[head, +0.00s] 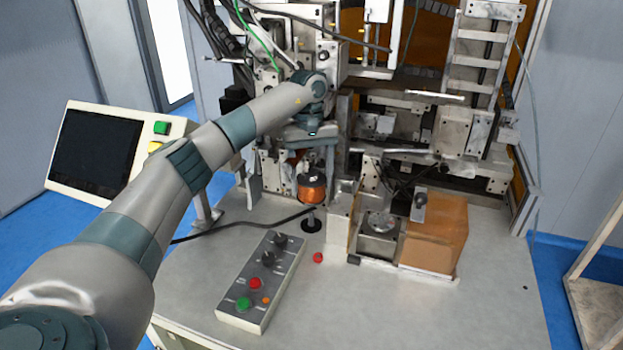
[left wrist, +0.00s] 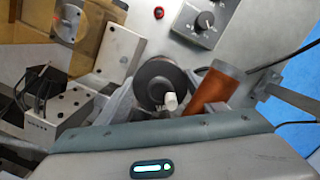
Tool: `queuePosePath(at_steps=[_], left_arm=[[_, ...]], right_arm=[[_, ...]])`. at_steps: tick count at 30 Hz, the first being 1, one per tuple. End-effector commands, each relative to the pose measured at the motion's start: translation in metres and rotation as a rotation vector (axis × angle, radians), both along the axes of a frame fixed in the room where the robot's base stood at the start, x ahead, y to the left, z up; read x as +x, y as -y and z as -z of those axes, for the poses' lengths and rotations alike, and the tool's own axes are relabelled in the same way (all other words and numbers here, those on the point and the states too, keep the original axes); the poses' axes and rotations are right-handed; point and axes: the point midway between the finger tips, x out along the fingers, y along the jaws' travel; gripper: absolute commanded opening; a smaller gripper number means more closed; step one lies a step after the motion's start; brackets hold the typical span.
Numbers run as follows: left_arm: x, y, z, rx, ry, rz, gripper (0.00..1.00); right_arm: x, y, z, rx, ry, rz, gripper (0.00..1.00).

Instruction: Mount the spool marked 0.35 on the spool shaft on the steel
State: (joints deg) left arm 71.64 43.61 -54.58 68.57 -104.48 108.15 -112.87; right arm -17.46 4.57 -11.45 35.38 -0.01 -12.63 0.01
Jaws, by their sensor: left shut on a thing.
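A spool of copper wire (head: 311,190) with dark flanges hangs below my left gripper (head: 311,163) at the front of the machine. In the left wrist view its round dark flange (left wrist: 150,78) lies between my fingers, which are shut on it. A white tip (left wrist: 170,101) stands up from the flange centre. A pale mark on the flange is too small to read. In the head view a black round base (head: 311,222) is directly below the spool, with a short dark post between them. I cannot tell whether the spool is around the shaft. My right gripper is out of view.
A copper-coloured cylinder (left wrist: 213,90) is close beside the spool. A control box (head: 262,280) with knobs and buttons and a small red button (head: 318,257) are in front. A brown block (head: 435,235) stands to the right.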

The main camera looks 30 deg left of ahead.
Motion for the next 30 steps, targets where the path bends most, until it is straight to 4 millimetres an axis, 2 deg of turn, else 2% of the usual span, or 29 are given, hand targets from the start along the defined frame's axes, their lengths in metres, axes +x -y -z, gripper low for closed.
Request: queuePosePath(at_steps=[6, 18, 30], left_arm=[[0.000, 0.000, 0.010, -0.001, 0.002, 0.001, 0.20], [0.000, 0.000, 0.039, -0.001, 0.001, 0.001, 0.20], [0.000, 0.000, 0.047, -0.001, 0.002, 0.001, 0.20]], right_arm=[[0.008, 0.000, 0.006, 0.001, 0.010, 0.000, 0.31], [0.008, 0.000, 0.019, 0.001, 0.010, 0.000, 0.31], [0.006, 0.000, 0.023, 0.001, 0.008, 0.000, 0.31]])
